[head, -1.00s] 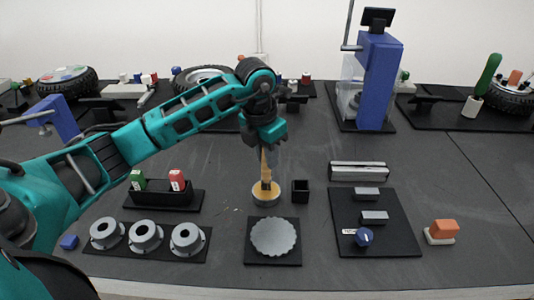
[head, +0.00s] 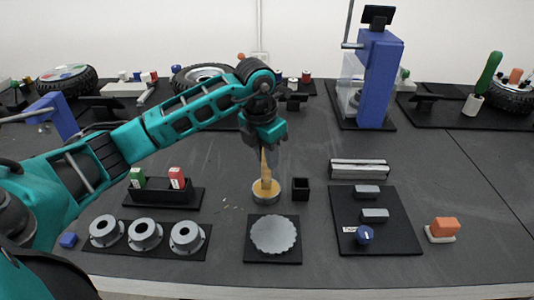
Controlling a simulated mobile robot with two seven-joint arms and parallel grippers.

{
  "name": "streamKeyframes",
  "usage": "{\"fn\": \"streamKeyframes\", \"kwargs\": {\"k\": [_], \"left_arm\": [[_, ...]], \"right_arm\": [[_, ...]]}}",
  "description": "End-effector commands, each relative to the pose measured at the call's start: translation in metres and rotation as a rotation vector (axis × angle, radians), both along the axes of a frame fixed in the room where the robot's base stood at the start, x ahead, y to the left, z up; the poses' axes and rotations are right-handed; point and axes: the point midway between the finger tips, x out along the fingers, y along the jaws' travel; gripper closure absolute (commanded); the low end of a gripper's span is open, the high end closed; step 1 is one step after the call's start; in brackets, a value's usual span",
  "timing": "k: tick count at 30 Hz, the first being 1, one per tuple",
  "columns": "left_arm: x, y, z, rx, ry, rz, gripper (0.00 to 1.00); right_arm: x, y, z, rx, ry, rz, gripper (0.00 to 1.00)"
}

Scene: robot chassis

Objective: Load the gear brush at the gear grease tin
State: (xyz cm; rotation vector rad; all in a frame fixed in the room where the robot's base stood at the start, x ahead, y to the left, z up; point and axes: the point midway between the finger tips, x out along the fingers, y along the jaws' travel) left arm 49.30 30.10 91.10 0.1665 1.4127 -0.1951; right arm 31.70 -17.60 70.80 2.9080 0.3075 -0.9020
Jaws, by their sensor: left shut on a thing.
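My left gripper (head: 265,147) points down and is shut on the gear brush (head: 264,166), a slim tan-handled tool held upright. The gear grease tin (head: 266,197) is a low round yellowish tin on the table, straight below the gripper. The brush's lower end is at the tin's top; I cannot tell how deep it sits in the grease. A grey toothed gear (head: 273,235) lies on a black square plate in front of the tin. My right gripper is not in view.
A small black square cup (head: 300,189) stands just right of the tin. A black rack (head: 163,193) with green and red items and several grey flanged rings (head: 145,235) are to the left. A black board (head: 376,223) with grey blocks is to the right.

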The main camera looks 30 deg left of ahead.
Motion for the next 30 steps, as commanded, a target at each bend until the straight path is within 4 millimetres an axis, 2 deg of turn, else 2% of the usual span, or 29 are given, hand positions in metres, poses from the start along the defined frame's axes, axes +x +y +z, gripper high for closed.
{"fn": "streamKeyframes", "kwargs": {"k": [17,30], "left_arm": [[0.0,0.0,0.0,0.001,0.003,0.0,1.0],[0.0,0.0,0.034,0.0,0.001,-0.001,1.0]], "right_arm": [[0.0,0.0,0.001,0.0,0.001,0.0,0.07],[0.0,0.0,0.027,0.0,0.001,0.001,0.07]]}}
